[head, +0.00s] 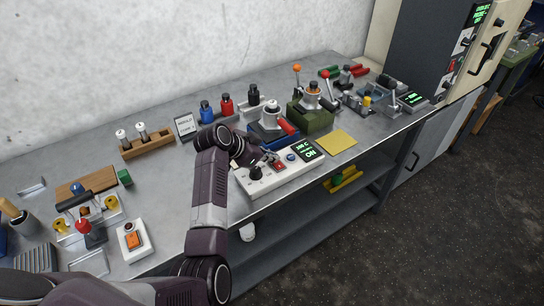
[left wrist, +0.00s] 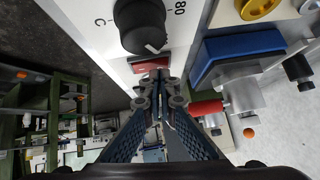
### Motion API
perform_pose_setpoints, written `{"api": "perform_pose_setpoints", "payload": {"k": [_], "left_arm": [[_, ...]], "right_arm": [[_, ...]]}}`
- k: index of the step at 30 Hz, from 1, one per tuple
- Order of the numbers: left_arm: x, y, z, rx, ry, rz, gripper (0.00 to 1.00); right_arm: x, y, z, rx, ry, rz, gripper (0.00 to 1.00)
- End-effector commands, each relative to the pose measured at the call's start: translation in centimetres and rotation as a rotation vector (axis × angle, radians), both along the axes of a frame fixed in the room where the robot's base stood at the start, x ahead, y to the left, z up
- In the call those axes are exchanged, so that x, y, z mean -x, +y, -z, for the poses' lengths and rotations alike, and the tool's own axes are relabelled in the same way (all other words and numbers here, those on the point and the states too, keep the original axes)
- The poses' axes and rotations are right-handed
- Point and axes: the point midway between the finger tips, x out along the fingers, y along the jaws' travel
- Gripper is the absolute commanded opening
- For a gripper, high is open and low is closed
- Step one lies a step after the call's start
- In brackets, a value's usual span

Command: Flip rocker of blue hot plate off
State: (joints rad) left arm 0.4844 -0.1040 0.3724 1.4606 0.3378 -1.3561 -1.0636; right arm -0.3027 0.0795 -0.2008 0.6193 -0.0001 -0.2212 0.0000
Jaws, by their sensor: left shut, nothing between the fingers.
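A white control box (head: 284,176) lies at the bench's front edge in the head view. It carries a black knob (head: 256,172), a red rocker (head: 280,166), a blue button (head: 291,157) and a display (head: 309,150) with green text that seems to read ON. My left gripper (head: 270,160) is shut and empty, its tips close to the rocker. In the left wrist view the rocker (left wrist: 150,63) lies just beyond the fingertips (left wrist: 159,82), beside the knob (left wrist: 141,24). Whether the tips touch it, I cannot tell. My right gripper is out of view.
A green-based fixture (head: 313,118) and a yellow mat (head: 337,141) are to the right. A smaller white box with an orange switch (head: 133,241) lies at the left.

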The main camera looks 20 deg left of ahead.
Motion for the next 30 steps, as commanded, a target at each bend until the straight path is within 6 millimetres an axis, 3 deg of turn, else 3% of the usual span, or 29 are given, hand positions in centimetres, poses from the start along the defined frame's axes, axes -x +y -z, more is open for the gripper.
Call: {"api": "perform_pose_setpoints", "payload": {"k": [6,30], "left_arm": [[-0.3,0.5,0.8,0.069,0.059,0.001,0.00],[0.9,-1.2,0.7,0.067,0.060,0.004,0.00]], "right_arm": [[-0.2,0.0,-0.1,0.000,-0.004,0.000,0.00],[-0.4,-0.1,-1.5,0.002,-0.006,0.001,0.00]]}}
